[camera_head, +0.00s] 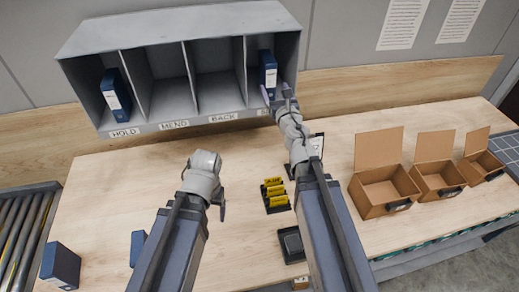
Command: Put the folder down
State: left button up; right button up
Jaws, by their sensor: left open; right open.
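A blue folder (268,68) stands upright in the rightmost compartment of the grey shelf (170,24). My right gripper (278,94) is open at the front of that compartment, just below the folder; I cannot tell whether they touch. The arm covers most of that compartment's label. A second blue folder (116,93) with a white label leans in the HOLD compartment. Another blue folder (60,266) stands at the table's front left, and a blue item (137,246) is partly hidden behind my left arm. My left gripper (222,210) is open and empty above the table.
The MEND and BACK compartments are empty. Several open cardboard boxes (384,190) stand at the right. A roller conveyor (22,235) is at the left. The table's left middle is clear.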

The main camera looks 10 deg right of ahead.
jog(key=s+f+m+g+h, duration=0.3)
jog(key=s+f+m+g, duration=0.3)
jog(key=m, duration=0.6)
jog(key=s+f+m+g+h, duration=0.3)
jog(key=f+m, duration=0.4)
jog(key=m, duration=0.5)
jog(key=s+a+f+m+g+y, duration=0.2)
jog(key=s+a+f+m+g, duration=0.2)
jog(key=s, duration=0.5)
jog(key=s+a+f+m+g+y, duration=0.2)
jog(key=s+a+f+m+g, duration=0.2)
jog(key=s+a, duration=0.5)
jog(key=shift+f+m+g, duration=0.3)
jog(key=shift+f+g, duration=0.1)
jog(key=shift+g, duration=0.3)
jog(key=shift+a, duration=0.15)
